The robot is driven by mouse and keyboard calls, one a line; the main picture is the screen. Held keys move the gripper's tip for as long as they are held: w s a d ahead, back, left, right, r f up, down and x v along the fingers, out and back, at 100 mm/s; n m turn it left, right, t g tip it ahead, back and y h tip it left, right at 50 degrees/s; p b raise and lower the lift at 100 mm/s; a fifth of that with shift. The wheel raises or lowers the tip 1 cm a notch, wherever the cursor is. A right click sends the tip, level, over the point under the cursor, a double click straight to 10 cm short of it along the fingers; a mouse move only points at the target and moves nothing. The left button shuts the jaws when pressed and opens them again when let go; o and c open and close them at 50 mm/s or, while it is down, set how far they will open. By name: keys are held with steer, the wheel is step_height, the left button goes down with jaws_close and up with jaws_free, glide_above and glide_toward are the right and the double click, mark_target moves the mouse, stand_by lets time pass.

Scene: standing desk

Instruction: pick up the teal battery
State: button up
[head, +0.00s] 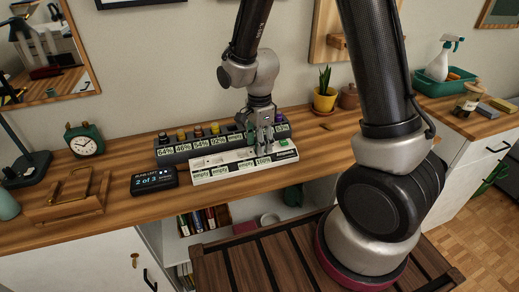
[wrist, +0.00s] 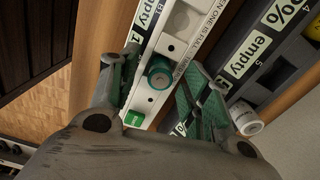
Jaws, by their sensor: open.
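The teal battery (wrist: 160,73) stands upright in the white rack (wrist: 184,22), seen nearly end-on in the wrist view. My gripper (wrist: 163,80) is open, with one green-padded finger on each side of the battery. I cannot tell whether either finger touches it. In the head view my gripper (head: 264,143) points down over the right part of the white rack (head: 211,162), near the 100% label. The battery cannot be made out there behind the fingers.
A dark rack (head: 178,153) with several batteries and percentage labels stands just behind the white one. A pale cylinder (wrist: 245,118) is close to my right finger in the wrist view. A black display (head: 153,181) reading "2 of 3" and a wooden holder (head: 70,200) are to the left.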

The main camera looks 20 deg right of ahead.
jaws_close()
